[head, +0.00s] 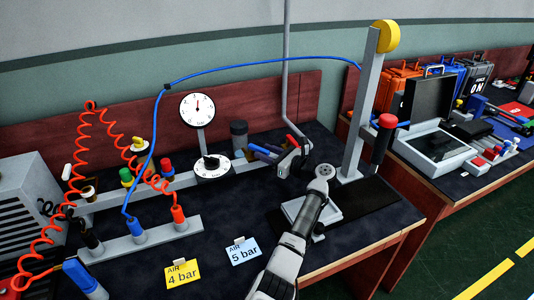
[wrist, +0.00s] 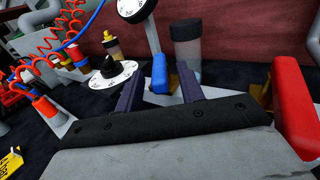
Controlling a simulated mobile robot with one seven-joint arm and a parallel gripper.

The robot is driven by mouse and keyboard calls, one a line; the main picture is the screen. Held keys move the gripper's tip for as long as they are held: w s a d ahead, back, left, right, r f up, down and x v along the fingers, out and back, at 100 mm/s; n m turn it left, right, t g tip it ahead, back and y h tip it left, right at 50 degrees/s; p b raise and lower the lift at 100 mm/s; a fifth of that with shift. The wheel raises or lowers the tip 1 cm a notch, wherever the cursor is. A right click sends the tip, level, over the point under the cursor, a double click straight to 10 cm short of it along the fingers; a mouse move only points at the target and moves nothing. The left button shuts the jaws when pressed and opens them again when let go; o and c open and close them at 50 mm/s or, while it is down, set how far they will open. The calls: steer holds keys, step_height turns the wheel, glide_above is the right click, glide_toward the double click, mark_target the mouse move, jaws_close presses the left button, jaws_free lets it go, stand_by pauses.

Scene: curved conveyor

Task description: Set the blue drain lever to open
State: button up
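The blue drain lever (wrist: 159,74) shows in the wrist view, standing up between the two dark purple fingers of my gripper (wrist: 157,70). The fingers are apart, with a visible gap on each side of the lever. In the head view my gripper (head: 264,153) reaches left over the middle of the bench, at the bluish lever. I cannot clearly separate lever from fingers there.
A red handle (wrist: 293,105) stands close to the right of my gripper. A gauge (head: 197,108), red coiled hose (head: 88,130) and yellow card (head: 182,274) are farther left.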

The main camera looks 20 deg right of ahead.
steer(key=shift+s+d+r, duration=0.1)
steer(key=shift+s+d, duration=0.05)
steer(key=shift+s, duration=0.1)
steer(key=p+v, duration=0.6)
steer(key=v, duration=0.7)
steer(key=shift+p, duration=0.4)
steer(key=shift+s, duration=0.1)
